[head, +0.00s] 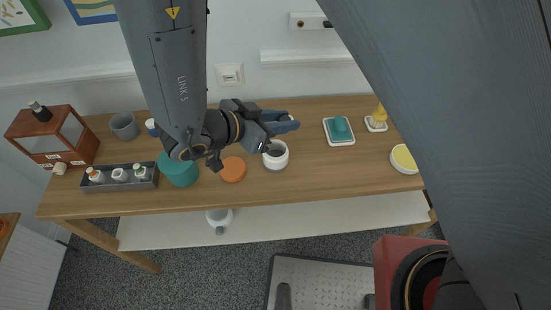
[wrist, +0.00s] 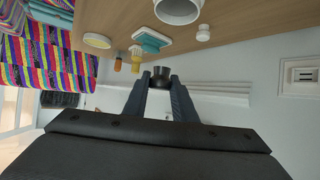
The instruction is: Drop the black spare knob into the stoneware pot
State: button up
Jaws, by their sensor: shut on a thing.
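My gripper (wrist: 160,84) is shut on the black spare knob (wrist: 161,75), a small dark cylinder between the fingertips in the wrist view. In the head view my gripper (head: 288,122) points right above the table's back part, and I cannot make out the knob there. A white round pot (head: 275,163) with a dark opening, which looks like the stoneware pot, stands upright on the table, just in front of and below the gripper. Its rim and inside also show at the top of the wrist view (wrist: 179,9). The knob is apart from it.
A teal bowl (head: 180,174) and an orange disc (head: 233,170) lie left of the pot. A grey cup (head: 124,126), a tray of bottles (head: 105,184) and a wooden box (head: 52,137) stand further left. A teal dish (head: 339,129) and a yellow-filled bowl (head: 404,160) are right.

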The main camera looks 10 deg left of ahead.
jog(key=shift+f+b, duration=1.6)
jog(key=shift+b, duration=0.2)
jog(key=o, duration=1.1)
